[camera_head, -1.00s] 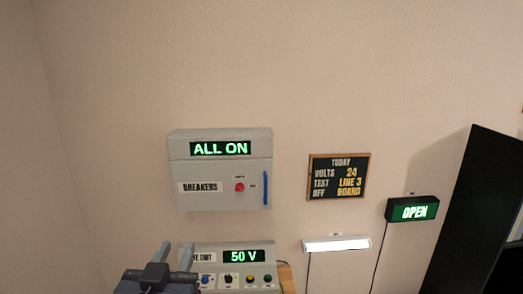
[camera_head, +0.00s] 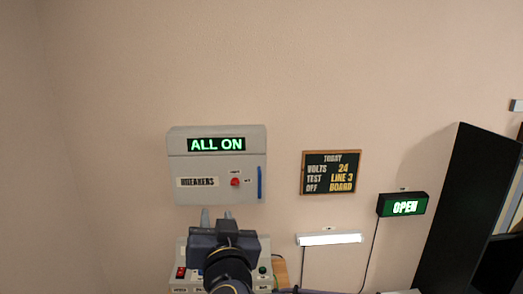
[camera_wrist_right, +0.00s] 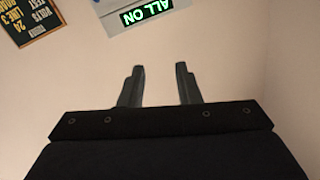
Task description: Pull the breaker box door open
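The grey breaker box (camera_head: 217,165) hangs on the wall left of centre in the head view. Its door is shut, with a "BREAKERS" label, a red knob (camera_head: 235,182) and a blue upright handle (camera_head: 260,183) at its right edge. A green "ALL ON" display (camera_head: 216,144) is above the door. My right gripper (camera_head: 216,216) is just below the box, its fingers pointing up, apart and empty. In the right wrist view the open fingers (camera_wrist_right: 159,85) have bare wall between them, and the box's display part (camera_wrist_right: 147,12) shows at the top edge. My left gripper is not seen.
A control unit (camera_head: 181,254) with buttons stands below the box, partly hidden by my right arm. A tall dark panel (camera_head: 466,205) stands farther right.

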